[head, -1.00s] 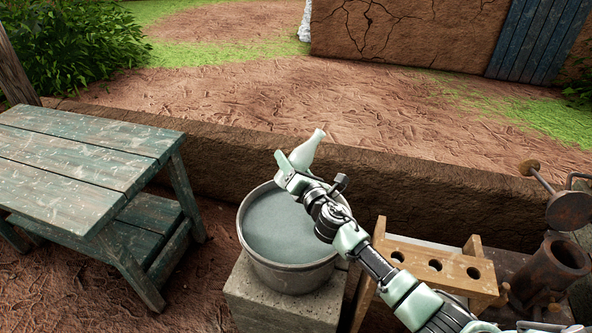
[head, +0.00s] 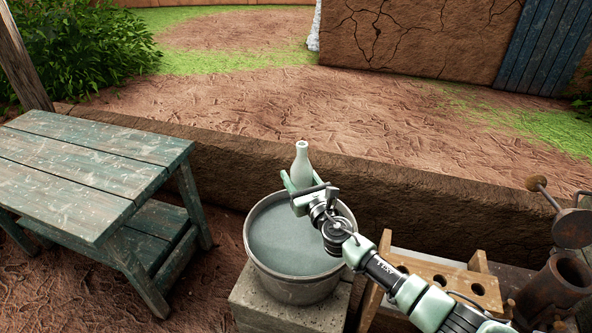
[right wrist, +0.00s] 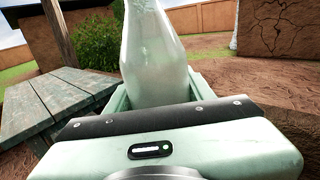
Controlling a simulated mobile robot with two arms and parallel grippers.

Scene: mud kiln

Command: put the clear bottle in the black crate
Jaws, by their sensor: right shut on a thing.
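The clear bottle (head: 302,163) is pale, translucent and upright in the head view, above the far rim of a grey bucket. My right gripper (head: 302,186) is shut on the bottle's lower part. In the right wrist view the bottle (right wrist: 152,60) stands between the fingers of the right gripper (right wrist: 155,92), its top cut off by the frame. The black crate is not in view. My left gripper is not in view.
The grey bucket (head: 262,272), filled with greyish liquid, stands on a concrete block (head: 250,310) below my right arm. A weathered green table (head: 75,165) is at left, a low mud wall (head: 400,190) behind. A wooden rack (head: 440,270) and rusty metal pieces (head: 560,275) are at right.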

